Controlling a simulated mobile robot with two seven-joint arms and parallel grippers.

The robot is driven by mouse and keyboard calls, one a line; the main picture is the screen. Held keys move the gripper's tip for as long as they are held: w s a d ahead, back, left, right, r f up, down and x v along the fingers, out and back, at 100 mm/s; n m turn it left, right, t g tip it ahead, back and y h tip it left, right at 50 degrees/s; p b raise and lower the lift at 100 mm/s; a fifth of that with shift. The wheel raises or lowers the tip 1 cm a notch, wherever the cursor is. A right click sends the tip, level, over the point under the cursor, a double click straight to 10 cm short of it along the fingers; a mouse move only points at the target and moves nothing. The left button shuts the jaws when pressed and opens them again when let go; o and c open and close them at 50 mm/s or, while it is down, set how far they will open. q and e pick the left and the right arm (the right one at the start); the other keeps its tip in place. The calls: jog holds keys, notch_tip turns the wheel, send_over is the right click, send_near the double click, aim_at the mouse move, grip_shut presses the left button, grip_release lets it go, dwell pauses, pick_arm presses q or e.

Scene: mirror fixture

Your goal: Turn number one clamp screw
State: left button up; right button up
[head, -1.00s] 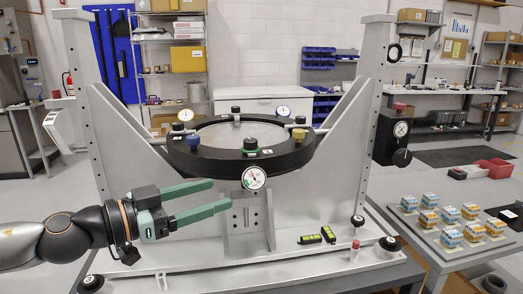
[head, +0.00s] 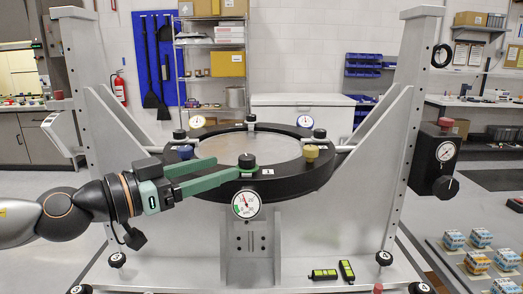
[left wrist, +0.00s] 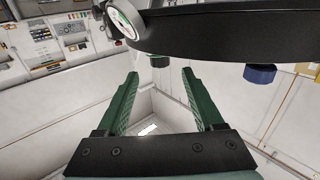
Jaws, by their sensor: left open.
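A black ring fixture (head: 290,184) holds a round mirror (head: 225,147), with several clamp knobs around its rim. The front knob is black with a green collar (head: 247,161); a blue knob (head: 185,153) is at left and a yellow knob (head: 311,152) at right. The blue knob (left wrist: 260,74) is to the right.
A dial gauge (head: 246,205) sits on the ring's front, close below the fingers. Grey upright frames (head: 424,100) flank the ring. A black box with a dial (head: 434,155) is at right. Two black-and-yellow items (head: 323,275) lie on the base.

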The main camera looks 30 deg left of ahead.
aim_at(254, 157)
pick_arm(q)
jog(key=p+x, duration=0.1)
jog(key=x, duration=0.1)
jog(key=shift+w+d+r, duration=0.1)
jog(key=shift+w, duration=0.15)
jog(key=shift+w+d+p, duration=0.25)
jog(key=shift+w+p, duration=0.4)
jog(key=shift+p, duration=0.05)
jog(key=shift+w+d, duration=0.1)
jog(key=shift+w, duration=0.2)
jog(key=p+x, duration=0.2)
jog(key=p, duration=0.1)
jog(key=p+x, duration=0.2)
jog(key=p, duration=0.1)
jog(key=shift+w+r+p, duration=0.25)
jog(key=shift+w+p, duration=0.1)
jog(key=shift+w+d+f+p, duration=0.15)
jog(key=shift+w+p, duration=0.2)
jog(key=shift+p, duration=0.25)
jog(key=shift+w+d+f, duration=0.1)
jog(key=shift+w+f, duration=0.1)
pick_arm(e)
notch_tip(254, 157, up, 10)
jog(key=d, duration=0.1)
jog(key=shift+s+d, duration=0.3)
jog(key=shift+d, duration=0.1)
pick_arm(q)
grip_shut()
